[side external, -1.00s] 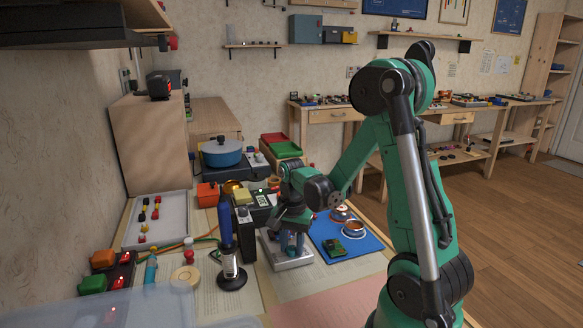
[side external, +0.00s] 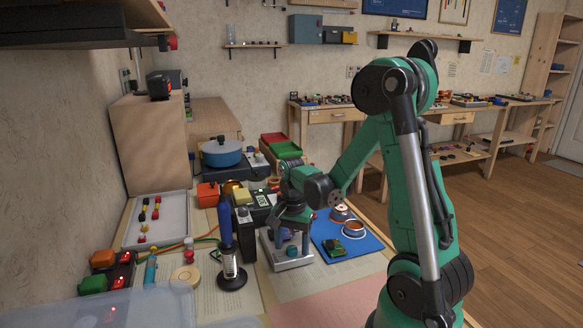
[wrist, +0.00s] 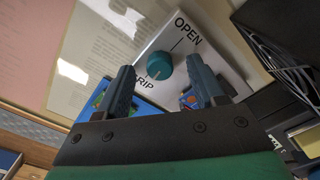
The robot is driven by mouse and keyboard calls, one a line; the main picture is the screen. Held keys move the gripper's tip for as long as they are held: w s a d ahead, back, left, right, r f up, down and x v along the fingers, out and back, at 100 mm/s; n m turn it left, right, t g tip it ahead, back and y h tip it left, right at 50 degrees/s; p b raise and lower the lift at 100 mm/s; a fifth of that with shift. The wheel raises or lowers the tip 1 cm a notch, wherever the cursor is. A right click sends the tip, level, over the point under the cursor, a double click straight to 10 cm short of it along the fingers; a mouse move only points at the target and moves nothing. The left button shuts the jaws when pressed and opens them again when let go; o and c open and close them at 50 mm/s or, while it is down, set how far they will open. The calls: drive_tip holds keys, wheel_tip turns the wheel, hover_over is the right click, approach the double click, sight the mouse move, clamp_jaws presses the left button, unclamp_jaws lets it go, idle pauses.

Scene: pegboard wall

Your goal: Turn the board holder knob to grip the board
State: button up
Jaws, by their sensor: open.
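The board holder (side external: 289,264) is a pale grey block on the bench in the side external view. Its round teal knob (wrist: 160,66) shows in the wrist view, with the word OPEN and a partly hidden label ending in "RIP" printed beside it. A dark line runs from near the knob towards OPEN. My gripper (wrist: 161,78) is open, with one finger on each side of the knob in that view and visible gaps between. It points down over the holder in the side external view. A green circuit board (side external: 335,247) lies on the blue mat.
The blue mat (side external: 372,243) is right of the holder with two round containers on it. A black box (side external: 244,232) and a blue-handled tool in a stand (side external: 229,255) stand close on the left. The pink sheet (side external: 325,306) in front is clear.

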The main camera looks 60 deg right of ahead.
sight(292, 248)
drive_tip(key=shift+r, duration=2.65)
drive_tip(key=w+a+r+n+t, duration=0.1)
drive_tip(key=a+r+n+t, duration=0.1)
drive_tip(key=a+n, duration=0.6)
drive_tip(key=a+r+n+t, duration=0.3)
drive_tip(key=a+n+t, duration=0.2)
drive_tip(key=a+n, duration=0.3)
drive_tip(key=shift+w+r+n, duration=0.35)
drive_tip(key=shift+n, duration=0.05)
